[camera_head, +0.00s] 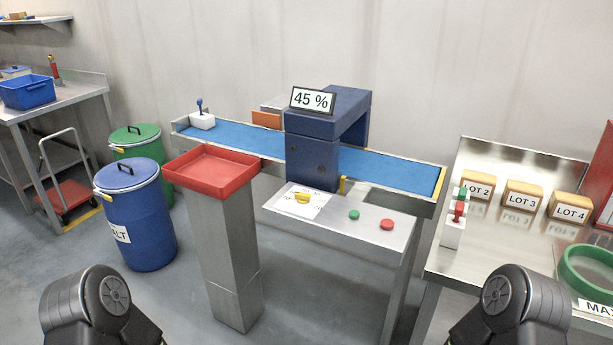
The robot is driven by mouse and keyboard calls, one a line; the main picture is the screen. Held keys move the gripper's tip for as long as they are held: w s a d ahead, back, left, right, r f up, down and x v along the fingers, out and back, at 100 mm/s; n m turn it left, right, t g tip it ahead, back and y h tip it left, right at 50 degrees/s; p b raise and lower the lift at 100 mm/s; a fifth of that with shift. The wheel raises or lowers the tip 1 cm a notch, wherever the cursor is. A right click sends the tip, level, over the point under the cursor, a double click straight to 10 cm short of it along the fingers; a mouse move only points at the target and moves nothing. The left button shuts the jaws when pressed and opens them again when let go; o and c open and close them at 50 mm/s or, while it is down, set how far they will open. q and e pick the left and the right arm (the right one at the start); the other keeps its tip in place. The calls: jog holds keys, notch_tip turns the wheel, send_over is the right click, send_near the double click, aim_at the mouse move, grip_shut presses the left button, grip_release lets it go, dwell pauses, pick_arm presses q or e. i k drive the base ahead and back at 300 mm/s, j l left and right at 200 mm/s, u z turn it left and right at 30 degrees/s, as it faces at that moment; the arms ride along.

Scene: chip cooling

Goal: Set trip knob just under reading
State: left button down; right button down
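A yellow trip knob (303,197) sits on a white dial plate (318,206) at the left of a metal control shelf (338,222). The dial marks are too small to read. The reading display (312,99) on top of the blue arch machine (312,160) shows 45 %. A green button (354,214) and a red button (387,224) are to the right of the knob on the same shelf. My two arms show at the bottom left and bottom right, well apart from the knob. Neither gripper's fingers are in view.
A blue conveyor belt (390,172) runs through the arch behind the shelf. A red tray (213,168) on a metal pedestal stands left of the shelf. Blue and green drums (140,215) stand further left. A steel table (490,245) with lot boxes (523,196) stands at right.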

aim_at(303, 198)
jog(key=i+z, duration=0.45)
jog(key=z, duration=0.25)
